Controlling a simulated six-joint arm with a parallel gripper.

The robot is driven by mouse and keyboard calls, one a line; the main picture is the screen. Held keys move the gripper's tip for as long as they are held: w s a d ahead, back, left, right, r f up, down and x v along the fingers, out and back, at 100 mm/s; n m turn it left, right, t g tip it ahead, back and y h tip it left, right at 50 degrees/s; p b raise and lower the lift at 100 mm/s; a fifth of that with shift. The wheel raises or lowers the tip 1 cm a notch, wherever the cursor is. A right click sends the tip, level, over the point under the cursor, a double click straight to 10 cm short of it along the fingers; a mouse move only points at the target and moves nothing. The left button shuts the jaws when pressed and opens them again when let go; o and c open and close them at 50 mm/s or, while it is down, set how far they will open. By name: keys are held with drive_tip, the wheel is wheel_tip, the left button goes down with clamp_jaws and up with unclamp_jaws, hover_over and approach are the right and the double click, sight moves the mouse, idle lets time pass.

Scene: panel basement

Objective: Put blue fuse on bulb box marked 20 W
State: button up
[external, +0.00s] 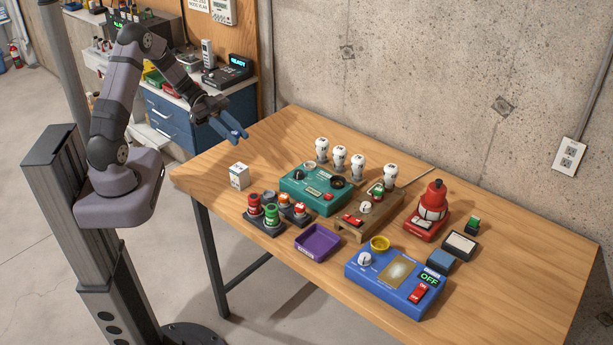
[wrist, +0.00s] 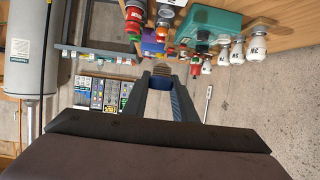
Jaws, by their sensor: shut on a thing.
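My gripper (external: 235,135) is in the air over the back left of the table, well above the surface. Its two bluish-grey fingers show in the wrist view (wrist: 161,76), with a small thing (wrist: 162,70) between their tips. A small white box (external: 239,176) with dark print stands on the table at the left, below and apart from my gripper. Its marking is too small to read, so I cannot tell if it is the 20 W bulb box.
Red and green cylinders (external: 271,213) stand in dark holders. Near them are a teal box (external: 315,192), white bulbs (external: 340,158), a purple tray (external: 317,243), a wooden stand (external: 367,218), a red lamp (external: 431,208) and a blue panel (external: 393,284). Table around the white box is clear.

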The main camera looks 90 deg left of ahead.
sight(239, 167)
drive_tip(key=shift+f+p, duration=1.25)
drive_tip(key=shift+f, duration=3.45)
drive_tip(key=shift+f, duration=0.15)
drive_tip(key=o, duration=1)
